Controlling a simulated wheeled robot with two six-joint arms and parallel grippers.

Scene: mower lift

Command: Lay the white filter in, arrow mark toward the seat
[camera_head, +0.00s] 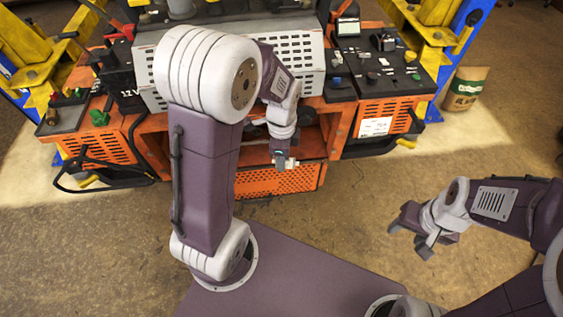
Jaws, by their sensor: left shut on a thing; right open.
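My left gripper (281,160) points down in front of the orange machine's (276,180) open middle bay. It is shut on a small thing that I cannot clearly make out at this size. My own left arm covers much of the machine's middle and left. I cannot pick out the white filter, its arrow mark or the seat with certainty. My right gripper (409,229) is open and empty, low over the bare floor at the right, well apart from the machine.
A black tray (350,60) with several small parts tops the machine's right side. A black 12 V box (118,80) stands at the left. Yellow and blue lift posts (448,40) flank the machine. A paper bag (465,88) stands at the right. The floor in front is clear.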

